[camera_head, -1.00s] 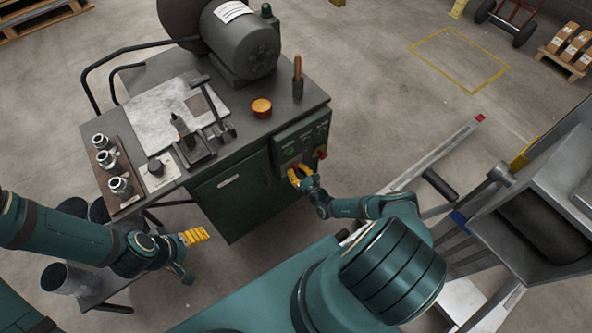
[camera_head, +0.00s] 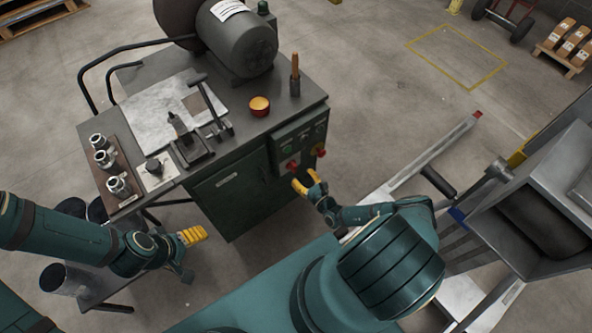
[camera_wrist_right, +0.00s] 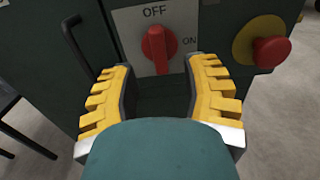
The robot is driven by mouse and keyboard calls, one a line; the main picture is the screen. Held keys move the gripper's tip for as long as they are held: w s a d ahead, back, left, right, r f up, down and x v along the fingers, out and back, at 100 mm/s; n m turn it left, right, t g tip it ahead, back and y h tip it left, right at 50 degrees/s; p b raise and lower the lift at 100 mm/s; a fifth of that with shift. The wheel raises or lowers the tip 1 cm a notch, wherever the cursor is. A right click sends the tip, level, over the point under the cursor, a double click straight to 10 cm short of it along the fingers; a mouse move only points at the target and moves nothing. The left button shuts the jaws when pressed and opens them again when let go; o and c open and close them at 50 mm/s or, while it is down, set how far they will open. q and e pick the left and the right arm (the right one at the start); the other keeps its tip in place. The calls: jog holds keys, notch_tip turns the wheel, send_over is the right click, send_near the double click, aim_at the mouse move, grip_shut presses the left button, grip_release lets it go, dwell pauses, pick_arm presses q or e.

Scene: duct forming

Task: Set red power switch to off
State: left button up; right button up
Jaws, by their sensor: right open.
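The red power switch (camera_wrist_right: 158,48) is on a pale plate of the green cabinet's front panel. Its knob stands about upright in the right wrist view, its upper end toward the OFF label (camera_wrist_right: 154,11); the ON label (camera_wrist_right: 190,41) is to its right. The switch also shows in the head view (camera_head: 292,165). My right gripper (camera_head: 305,184) is just in front of and below it, open and empty. Its yellow fingers (camera_wrist_right: 162,85) are spread to either side below the knob, apart from it. My left gripper (camera_head: 188,252) hangs left of the cabinet, its fingers partly hidden.
A red mushroom button (camera_wrist_right: 271,52) on a yellow base sits right of the switch. A black handle (camera_wrist_right: 78,45) is on the left.

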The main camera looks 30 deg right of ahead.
jog(key=s, duration=0.6)
jog(key=shift+s+d, duration=0.25)
jog(key=shift+a+r, duration=0.1)
